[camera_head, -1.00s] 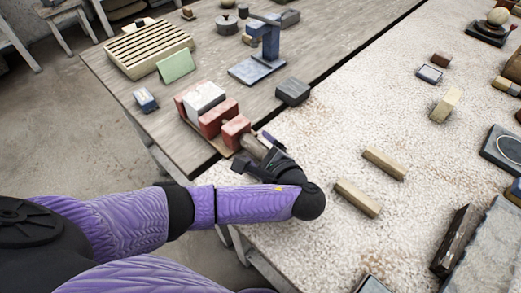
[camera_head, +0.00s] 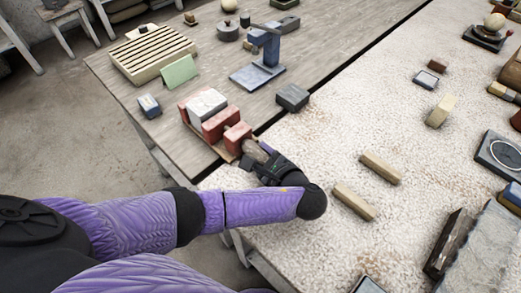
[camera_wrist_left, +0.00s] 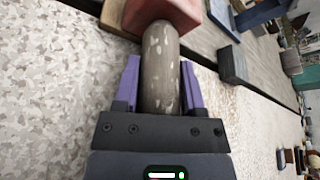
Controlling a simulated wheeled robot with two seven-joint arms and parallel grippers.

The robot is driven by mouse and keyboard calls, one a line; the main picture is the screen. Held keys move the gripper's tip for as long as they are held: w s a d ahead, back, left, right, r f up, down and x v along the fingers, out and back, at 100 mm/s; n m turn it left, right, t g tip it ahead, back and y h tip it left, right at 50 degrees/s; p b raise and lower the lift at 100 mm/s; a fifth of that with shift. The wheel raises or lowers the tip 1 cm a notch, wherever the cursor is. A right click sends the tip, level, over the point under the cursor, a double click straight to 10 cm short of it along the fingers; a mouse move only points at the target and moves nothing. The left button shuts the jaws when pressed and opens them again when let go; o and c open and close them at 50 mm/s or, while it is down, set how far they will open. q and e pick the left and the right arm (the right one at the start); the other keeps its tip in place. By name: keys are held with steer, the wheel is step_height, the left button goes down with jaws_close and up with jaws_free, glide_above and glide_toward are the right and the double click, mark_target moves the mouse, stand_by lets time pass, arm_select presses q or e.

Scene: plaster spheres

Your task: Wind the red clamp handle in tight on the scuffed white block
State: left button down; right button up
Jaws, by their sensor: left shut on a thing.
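The red clamp (camera_head: 238,134) stands at the near edge of the wooden table. The scuffed white block (camera_head: 206,103) sits between its far red jaw (camera_head: 184,109) and its middle red jaw (camera_head: 219,124); any gap is too small to tell. The clamp handle (camera_wrist_left: 160,65) is a grey-brown, pale-flecked cylinder joined to a red end block (camera_wrist_left: 165,12). My left gripper (camera_head: 259,156) is at the handle's near end. In the left wrist view its purple fingers (camera_wrist_left: 160,80) stand on both sides of the handle, shut on it. My right gripper is not in view.
A dark grey block (camera_head: 292,97) lies right of the clamp, and a small blue block (camera_head: 149,106) lies left. A blue stand (camera_head: 262,66) is behind. Two tan bars (camera_head: 355,201) lie on the speckled tabletop right of my left arm.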

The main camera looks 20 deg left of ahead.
arm_select(q)
steer(key=shift+r+m+g+p, duration=0.15)
steer(key=shift+m+g+p, duration=0.55)
steer(key=shift+p, duration=0.4)
steer(key=shift+m+g+p, duration=0.4)
steer(key=shift+m+p, duration=0.05)
steer(key=shift+m, duration=0.25)
steer(key=shift+f+m, duration=0.2)
steer(key=shift+m, duration=0.2)
steer(key=shift+g, duration=0.3)
steer(key=shift+c, duration=0.9)
jaws_free()
steer(key=p+v, duration=0.2)
steer(key=v, duration=0.8)
steer(key=shift+f, duration=0.15)
